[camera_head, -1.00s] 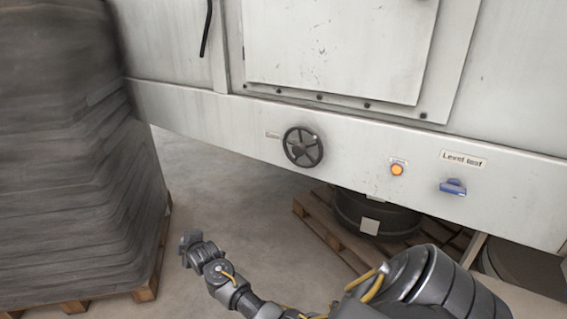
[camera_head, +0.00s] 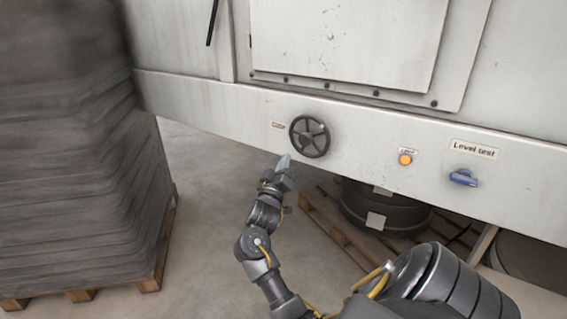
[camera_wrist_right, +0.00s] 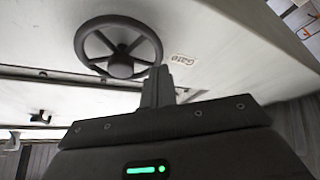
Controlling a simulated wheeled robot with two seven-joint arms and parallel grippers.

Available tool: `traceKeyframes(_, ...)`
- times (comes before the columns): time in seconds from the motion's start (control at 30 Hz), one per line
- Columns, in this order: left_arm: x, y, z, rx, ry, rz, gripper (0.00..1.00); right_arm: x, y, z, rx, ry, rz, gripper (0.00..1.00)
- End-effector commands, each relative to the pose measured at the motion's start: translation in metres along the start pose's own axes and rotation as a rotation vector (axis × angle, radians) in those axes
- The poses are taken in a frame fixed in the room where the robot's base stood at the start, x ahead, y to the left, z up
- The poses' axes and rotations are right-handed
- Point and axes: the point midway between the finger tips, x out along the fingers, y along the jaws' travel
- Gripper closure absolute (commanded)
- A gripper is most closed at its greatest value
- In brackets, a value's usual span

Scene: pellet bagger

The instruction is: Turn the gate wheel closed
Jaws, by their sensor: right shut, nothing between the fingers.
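The gate wheel (camera_head: 310,136) is a dark spoked handwheel on the machine's pale lower beam, with a small label to its left. It also shows in the right wrist view (camera_wrist_right: 119,68), beside a label reading "Gate" (camera_wrist_right: 183,58). My right gripper (camera_head: 284,161) is shut and empty, pointing up just below and left of the wheel. In the right wrist view the closed fingers (camera_wrist_right: 158,85) overlap the wheel's rim edge in the picture; I cannot tell whether they touch it. My left gripper is not in view.
An orange button (camera_head: 405,160) and a blue "Level test" handle (camera_head: 463,177) sit right of the wheel. A tall stack of grey sacks (camera_head: 70,160) on a pallet stands at left. A dark drum (camera_head: 372,207) on a pallet is under the machine. Floor between is clear.

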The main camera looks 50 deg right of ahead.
Motion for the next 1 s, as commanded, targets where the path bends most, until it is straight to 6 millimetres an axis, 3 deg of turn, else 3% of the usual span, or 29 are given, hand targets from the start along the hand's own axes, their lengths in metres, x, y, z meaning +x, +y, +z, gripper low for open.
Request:
traceKeyframes(0.2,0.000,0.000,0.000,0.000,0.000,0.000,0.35,0.039,0.000,0.000,-0.002,0.001,0.001,1.00)
traceKeyframes(0.4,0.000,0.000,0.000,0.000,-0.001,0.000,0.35,0.059,0.000,0.000,-0.001,0.001,-0.001,1.00)
traceKeyframes(1.0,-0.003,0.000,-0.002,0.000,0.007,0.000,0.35,0.065,0.002,0.002,-0.007,-0.002,-0.003,1.00)
